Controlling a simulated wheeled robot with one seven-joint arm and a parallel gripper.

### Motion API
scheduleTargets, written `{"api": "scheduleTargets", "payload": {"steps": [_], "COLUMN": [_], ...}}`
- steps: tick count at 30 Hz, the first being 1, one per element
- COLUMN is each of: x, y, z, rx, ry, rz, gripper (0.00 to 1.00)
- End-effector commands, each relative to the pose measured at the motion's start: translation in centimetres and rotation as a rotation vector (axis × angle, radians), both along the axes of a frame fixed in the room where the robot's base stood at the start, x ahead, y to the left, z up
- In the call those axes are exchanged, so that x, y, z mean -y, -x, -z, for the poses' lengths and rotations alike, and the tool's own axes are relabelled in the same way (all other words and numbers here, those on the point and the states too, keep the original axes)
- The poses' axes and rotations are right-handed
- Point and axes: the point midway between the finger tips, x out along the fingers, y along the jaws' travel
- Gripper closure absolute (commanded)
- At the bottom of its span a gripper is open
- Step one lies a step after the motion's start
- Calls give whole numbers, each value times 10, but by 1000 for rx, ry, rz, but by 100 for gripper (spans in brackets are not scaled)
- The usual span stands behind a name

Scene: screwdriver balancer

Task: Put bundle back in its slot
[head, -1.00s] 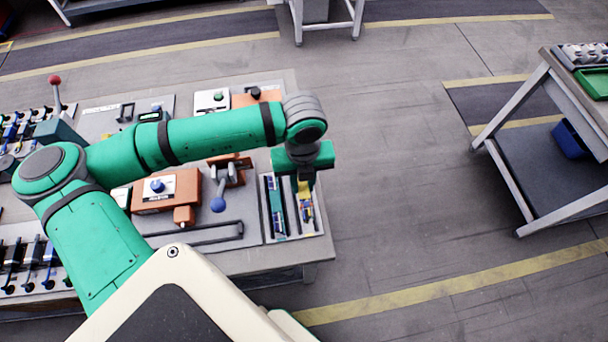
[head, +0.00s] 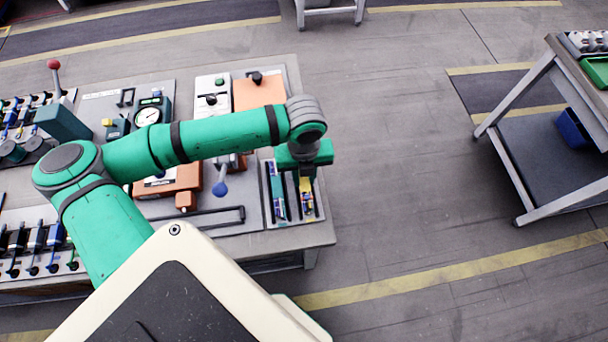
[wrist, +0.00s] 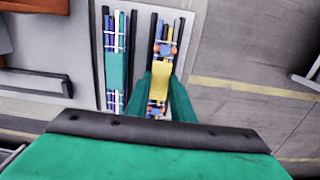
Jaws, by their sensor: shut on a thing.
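A bundle of thin coloured rods or wires with a yellow sleeve (wrist: 161,82) is at the right side of a pale slotted holder (wrist: 101,60). My gripper (wrist: 163,95) points down and is shut around the yellow sleeve. The bundle lies lengthwise along the dark right slot; whether it is fully seated or slightly raised I cannot tell. In the head view, the bundle (head: 306,191) shows just under my gripper (head: 304,176). A second bundle with a teal sleeve (wrist: 117,71) lies in the left slot, apart from my fingers.
The holder sits at the bench's right end. Left of it are a blue-knobbed lever (head: 220,188), orange blocks (head: 186,200) and a dark bar handle (head: 215,222). Open floor (head: 400,180) lies right of the bench, with another table (head: 548,130) beyond.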

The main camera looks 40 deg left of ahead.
Motion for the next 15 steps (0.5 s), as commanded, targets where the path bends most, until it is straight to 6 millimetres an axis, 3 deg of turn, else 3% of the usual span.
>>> {"api": "scheduleTargets", "payload": {"steps": [15], "x": [0], "y": [0], "z": [5], "rx": [0], "ry": [0], "rz": [0], "gripper": [100]}}
